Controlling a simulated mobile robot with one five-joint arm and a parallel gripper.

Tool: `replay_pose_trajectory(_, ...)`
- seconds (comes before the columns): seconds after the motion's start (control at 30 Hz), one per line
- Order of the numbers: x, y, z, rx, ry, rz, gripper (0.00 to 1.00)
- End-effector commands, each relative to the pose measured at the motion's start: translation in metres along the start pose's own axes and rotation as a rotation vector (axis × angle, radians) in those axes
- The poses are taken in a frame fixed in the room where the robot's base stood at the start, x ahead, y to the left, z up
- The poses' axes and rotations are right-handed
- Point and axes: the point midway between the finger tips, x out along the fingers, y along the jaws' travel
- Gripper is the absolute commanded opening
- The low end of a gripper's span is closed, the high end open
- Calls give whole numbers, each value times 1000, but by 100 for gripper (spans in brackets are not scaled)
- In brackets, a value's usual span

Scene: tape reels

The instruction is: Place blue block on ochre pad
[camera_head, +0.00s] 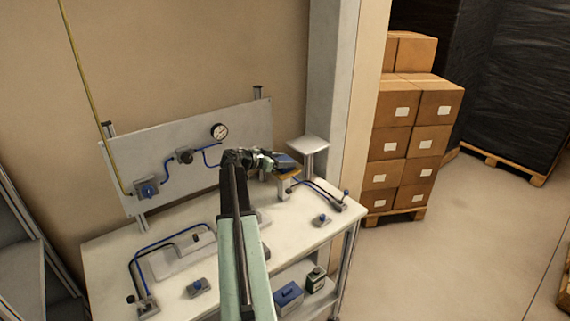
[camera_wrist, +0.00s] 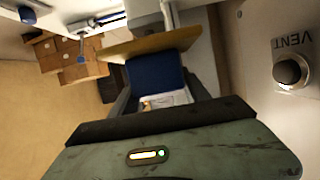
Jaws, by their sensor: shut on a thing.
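The blue block (camera_head: 285,161) is at the end of my arm, between the fingers of my gripper (camera_head: 270,160). In the wrist view the blue block (camera_wrist: 155,76) sits between the two dark fingers, and my gripper (camera_wrist: 158,86) is shut on it. The ochre pad (camera_head: 289,174) is on top of a small pale stand, directly under the block in the head view. In the wrist view the ochre pad (camera_wrist: 150,43) shows as a tan strip right along the block's edge. I cannot tell whether block and pad touch.
A white workbench (camera_head: 180,220) carries hoses, fittings and small grey-blue parts. A taller pale stand (camera_head: 308,146) is close behind the pad. Stacked cartons (camera_head: 405,140) are beyond the bench to the right.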

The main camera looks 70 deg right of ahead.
Motion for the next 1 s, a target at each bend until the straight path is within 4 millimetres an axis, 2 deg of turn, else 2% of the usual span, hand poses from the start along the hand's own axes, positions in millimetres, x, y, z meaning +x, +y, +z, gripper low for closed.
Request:
replay_pose_trajectory(0.17,1,0,4,0,1,0,5)
replay_pose_trajectory(0.2,0,0,2,0,0,0,65)
replay_pose_trajectory(0.23,0,0,2,0,0,0,74)
replay_pose_trajectory(0.27,0,0,2,0,0,0,76)
replay_pose_trajectory(0.63,-4,0,-3,-1,0,-1,76)
replay_pose_trajectory(0.77,-31,0,-4,-1,0,-4,76)
replay_pose_trajectory(1.0,-91,0,-4,-1,0,-4,76)
